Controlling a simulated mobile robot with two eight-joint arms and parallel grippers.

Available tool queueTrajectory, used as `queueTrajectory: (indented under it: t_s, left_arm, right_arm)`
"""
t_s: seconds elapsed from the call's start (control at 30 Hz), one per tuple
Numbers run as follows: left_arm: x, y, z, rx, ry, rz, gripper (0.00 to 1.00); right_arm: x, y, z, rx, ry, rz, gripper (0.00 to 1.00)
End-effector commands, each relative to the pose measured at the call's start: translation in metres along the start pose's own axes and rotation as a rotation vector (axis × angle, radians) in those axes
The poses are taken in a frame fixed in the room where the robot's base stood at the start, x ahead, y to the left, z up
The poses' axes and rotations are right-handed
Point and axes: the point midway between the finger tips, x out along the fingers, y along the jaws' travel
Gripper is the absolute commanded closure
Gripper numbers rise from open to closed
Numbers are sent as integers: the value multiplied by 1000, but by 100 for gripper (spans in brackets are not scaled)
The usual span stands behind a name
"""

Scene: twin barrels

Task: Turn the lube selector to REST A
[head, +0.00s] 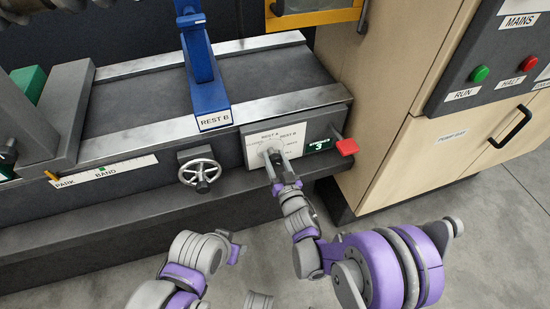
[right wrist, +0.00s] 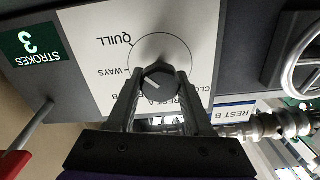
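The lube selector is a dark knob (right wrist: 158,78) on a white label plate (head: 256,149) on the front of the machine bed. The plate reads REST A at upper left and REST B at upper right in the head view; QUILL and WAYS show upside down in the right wrist view. A short pale mark on the knob slants to the lower left in the wrist view; I cannot tell which label it points at. My right gripper (head: 283,171) has its fingers on either side of the knob, with no clear gap, and they hide part of the lettering.
A green STROKES counter reading 3 (head: 320,145) and a red-ended lever (head: 347,147) are right of the plate. A handwheel (head: 201,171) is to its left. A blue REST B bracket (head: 205,80) stands above. A beige cabinet (head: 400,110) stands at the right.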

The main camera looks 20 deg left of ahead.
Motion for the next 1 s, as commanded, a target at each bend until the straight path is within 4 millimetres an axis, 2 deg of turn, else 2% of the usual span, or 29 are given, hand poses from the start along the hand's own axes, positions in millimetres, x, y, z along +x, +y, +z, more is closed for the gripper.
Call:
queueTrajectory:
  t_s: [0.03, 0.23, 0.67, 1.0]
  left_arm:
    - [0, 0, 0, 0, 0, 0, 50]
    - [0, 0, 0, 0, 0, 0, 50]
    - [2, 0, 1, 0, -1, 0, 50]
    - [7, 0, 2, 0, -3, 0, 50]
  right_arm:
    - [0, 0, 0, 0, 0, 0, 64]
    - [0, 0, 0, 0, 0, 0, 100]
    - [0, 0, 0, -82, 0, 0, 100]
    - [0, -1, 1, -354, 0, 0, 100]
